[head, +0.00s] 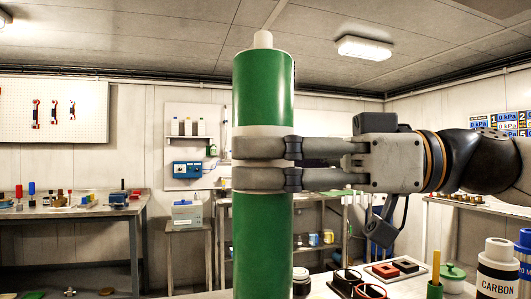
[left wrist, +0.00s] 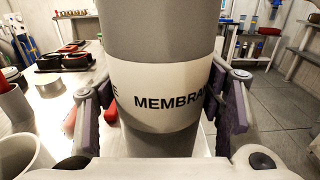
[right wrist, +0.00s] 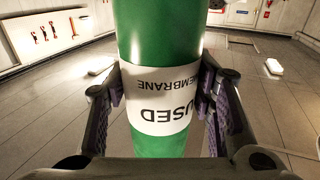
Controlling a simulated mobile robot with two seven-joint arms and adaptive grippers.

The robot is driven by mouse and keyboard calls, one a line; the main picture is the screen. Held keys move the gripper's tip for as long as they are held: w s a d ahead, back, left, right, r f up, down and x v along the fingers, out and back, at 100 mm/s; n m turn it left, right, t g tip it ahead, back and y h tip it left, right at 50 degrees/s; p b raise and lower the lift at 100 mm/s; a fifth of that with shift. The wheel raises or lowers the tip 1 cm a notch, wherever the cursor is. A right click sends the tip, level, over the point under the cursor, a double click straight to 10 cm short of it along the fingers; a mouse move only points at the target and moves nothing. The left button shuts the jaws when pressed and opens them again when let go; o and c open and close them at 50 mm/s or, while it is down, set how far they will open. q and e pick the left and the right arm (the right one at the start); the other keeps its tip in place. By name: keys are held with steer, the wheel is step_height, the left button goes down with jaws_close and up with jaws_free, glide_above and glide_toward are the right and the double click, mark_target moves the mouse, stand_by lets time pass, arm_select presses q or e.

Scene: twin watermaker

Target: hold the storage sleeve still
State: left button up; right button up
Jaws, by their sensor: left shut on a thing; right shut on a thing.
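A long green cylinder (head: 263,225) with a white label band and white top stub stands upright in the head view. My right gripper (head: 240,163) is shut around its band, coming from the right. In the right wrist view the green cylinder (right wrist: 160,35) appears inverted, its label reading "USED MEMBRANE". In the left wrist view a grey cylinder (left wrist: 160,30), apparently the storage sleeve, stands between the fingers of my left gripper (left wrist: 165,112), which is shut on it at the white label; "E MEMBRA" is readable. The grey cylinder and left gripper are not visible in the head view.
A white bench top (head: 407,289) lies at lower right, with a CARBON canister (head: 497,268), a green-lidded jar (head: 452,277) and a tray of red and black parts (head: 395,270). A side table (head: 75,212) with small items stands at the far left.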

mark_target(267, 289)
steer(key=shift+f, duration=6.4)
steer(key=o, duration=1.1)
steer(key=shift+f, duration=0.15)
steer(key=shift+c, duration=0.2)
steer(key=shift+d, duration=0.1)
steer(key=d, duration=1.1)
steer(key=shift+s+d, duration=0.35)
steer(key=shift+d, duration=0.05)
arm_select(q)
steer(key=o, duration=1.6)
steer(key=shift+c, duration=0.2)
